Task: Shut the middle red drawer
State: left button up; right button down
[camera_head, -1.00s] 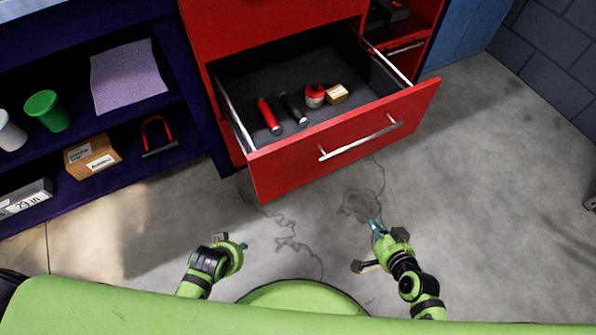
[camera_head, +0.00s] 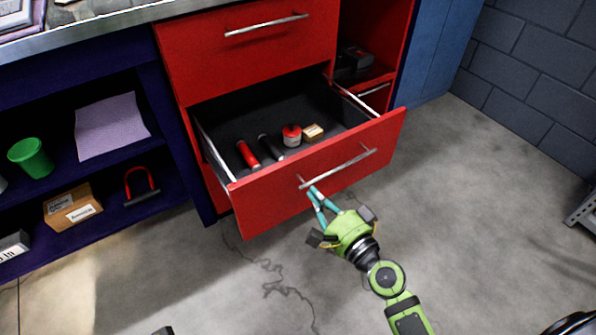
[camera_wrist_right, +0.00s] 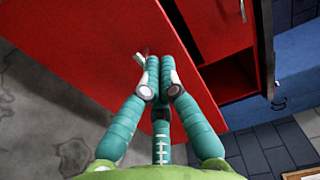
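The middle red drawer (camera_head: 262,197) is pulled well out of the red cabinet. A long silver handle (camera_head: 340,168) runs across its front. My right gripper (camera_head: 312,191) is at the drawer front, by the left end of the handle. In the right wrist view its teal fingers (camera_wrist_right: 158,62) converge with their tips together, over the red front. They look shut with nothing visible between them. I cannot tell whether the tips touch the drawer.
The drawer holds a red cylinder (camera_head: 247,154), a black cylinder (camera_head: 270,148), a red-and-white container (camera_head: 291,135) and a small tan box (camera_head: 313,132). The upper drawer (camera_head: 235,55) is shut. Blue shelves (camera_head: 172,200) stand at the left. Floor before the drawer is clear.

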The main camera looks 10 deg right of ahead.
aim_at(292, 168)
jog(key=x, duration=0.6)
jog(key=shift+w, duration=0.1)
pick_arm(q)
jog(key=shift+s+f, duration=0.1)
jog(key=shift+f, duration=0.65)
pick_arm(e)
jog(key=shift+w+a, duration=0.2)
jog(key=shift+w, duration=0.35)
